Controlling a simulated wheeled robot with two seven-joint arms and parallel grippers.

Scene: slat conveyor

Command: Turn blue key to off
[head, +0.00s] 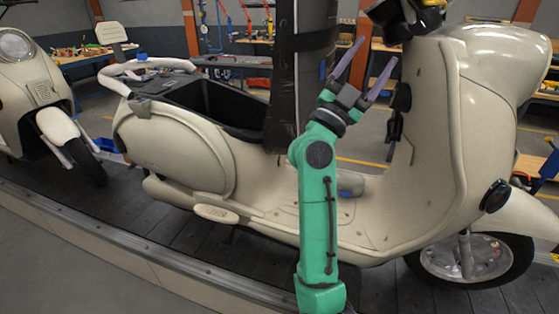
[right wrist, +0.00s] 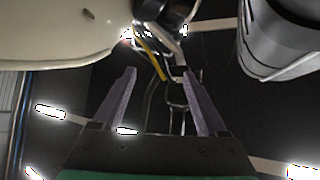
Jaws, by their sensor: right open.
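A cream scooter (head: 440,150) stands side-on in the head view, with its leg shield to the right of my right gripper. My right gripper (head: 379,51) is open and empty, its two purple fingers pointing up near the inner face of the leg shield. A round dark fitting (head: 402,97) sits on that face, close to the fingers. I cannot clearly make out a blue key on it or elsewhere. My left gripper is not in view.
A dark upright shape (head: 300,75), possibly the raised seat, stands left of my gripper beside an open black compartment (head: 225,108). Another scooter (head: 35,95) stands at the left. Workbenches are behind.

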